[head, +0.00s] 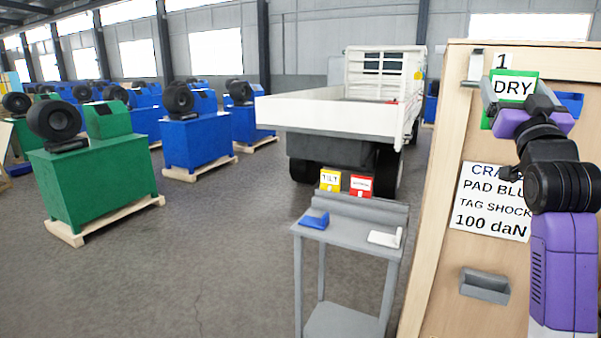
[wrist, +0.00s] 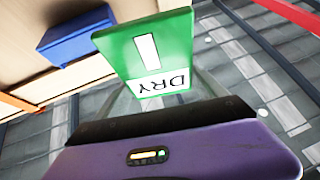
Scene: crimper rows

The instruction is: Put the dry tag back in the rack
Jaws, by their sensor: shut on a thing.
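The green dry tag (head: 514,76) has a white label reading DRY and is up in front of the upper part of a wooden crate. My gripper (head: 516,98) is shut on it, and it looks clear of the crate. In the wrist view the dry tag (wrist: 165,45) stands out beyond the fingers, its label upside down. A grey stand (head: 350,207) holds a yellow tag (head: 330,180) reading TILT and a red tag (head: 361,185) side by side along its raised back. I cannot tell for sure whether that raised back is the rack.
The wooden crate (head: 447,150) fills the right side, with a printed sheet (head: 490,200) and a small grey tray (head: 485,286). A blue holder (wrist: 75,35) is on the crate. The stand carries a blue item (head: 314,219) and a white item (head: 385,238). A white truck (head: 340,112) stands behind.

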